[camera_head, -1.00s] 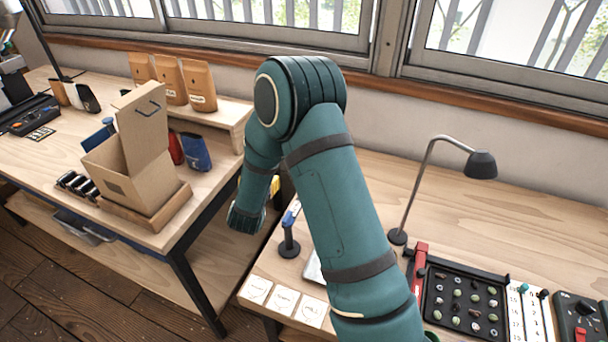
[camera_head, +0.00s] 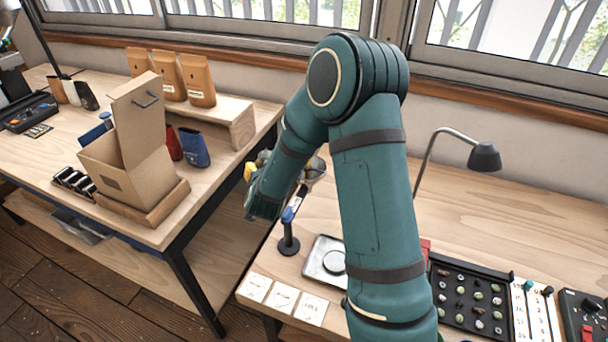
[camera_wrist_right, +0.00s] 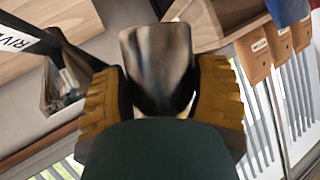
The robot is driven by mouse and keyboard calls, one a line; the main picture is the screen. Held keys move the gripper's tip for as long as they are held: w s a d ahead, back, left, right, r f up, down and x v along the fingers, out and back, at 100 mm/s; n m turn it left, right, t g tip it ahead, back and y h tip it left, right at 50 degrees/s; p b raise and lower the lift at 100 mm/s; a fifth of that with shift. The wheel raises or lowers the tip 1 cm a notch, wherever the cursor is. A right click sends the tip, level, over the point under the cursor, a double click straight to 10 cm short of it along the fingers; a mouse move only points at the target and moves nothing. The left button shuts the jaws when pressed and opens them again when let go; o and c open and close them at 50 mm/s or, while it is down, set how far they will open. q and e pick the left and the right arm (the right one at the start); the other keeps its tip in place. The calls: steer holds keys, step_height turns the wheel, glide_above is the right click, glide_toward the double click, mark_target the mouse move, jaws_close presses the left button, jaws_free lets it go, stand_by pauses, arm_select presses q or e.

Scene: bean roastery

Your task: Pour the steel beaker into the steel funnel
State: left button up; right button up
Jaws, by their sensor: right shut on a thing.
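My right gripper (camera_wrist_right: 163,98) is shut on the steel beaker (camera_wrist_right: 158,62), with a yellow finger pad on each side of it. The beaker's inside and contents are hidden. In the head view, the right gripper (camera_head: 256,180) is mostly behind its own wrist, and the beaker can hardly be made out. The steel funnel (camera_head: 316,168) shows just right of the gripper, above a small stand, partly covered by my arm. In the wrist view a metallic vessel (camera_wrist_right: 62,92), apparently the funnel, lies left of the beaker, apart from it. My left gripper is out of view.
A black stand with a blue knob (camera_head: 288,230), a metal tray (camera_head: 316,268) and paper cards (camera_head: 283,299) are below the gripper. A bean tray (camera_head: 468,300) and a lamp (camera_head: 484,156) are at right. An open cardboard box (camera_head: 120,165) stands on the left table.

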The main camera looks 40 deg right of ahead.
steer(key=shift+s+d+r+m, duration=0.1)
steer(key=shift+d+r+m, duration=0.05)
steer(key=shift+r, duration=0.25)
steer(key=shift+s+d+r+m, duration=0.1)
steer(key=shift+d+r+m, duration=0.05)
steer(key=shift+r, duration=0.25)
steer(key=shift+s+d+r+m+t+y, duration=0.2)
steer(key=shift+d+r+m+t+y, duration=0.15)
steer(key=shift+r, duration=0.2)
steer(key=shift+d, duration=0.1)
steer(key=shift+s+d+r+m+y, duration=0.2)
steer(key=shift+d+m+y, duration=0.15)
steer(key=shift+m, duration=0.1)
steer(key=shift+s+d+r+m+t+y+b, duration=0.1)
steer(key=shift+r+m+t+y+b, duration=0.3)
steer(key=shift+r+m+t+b, duration=0.15)
steer(key=shift+r+m+y, duration=0.3)
steer(key=shift+m, duration=0.25)
steer(key=shift+f+m+t+b, duration=0.35)
steer(key=shift+m+t+b, duration=0.05)
steer(key=shift+m, duration=0.3)
steer(key=shift+s+r+m+t+y+p, duration=0.1)
steer(key=shift+r+m+t+y+p, duration=0.2)
steer(key=shift+r+m+y+p, duration=0.1)
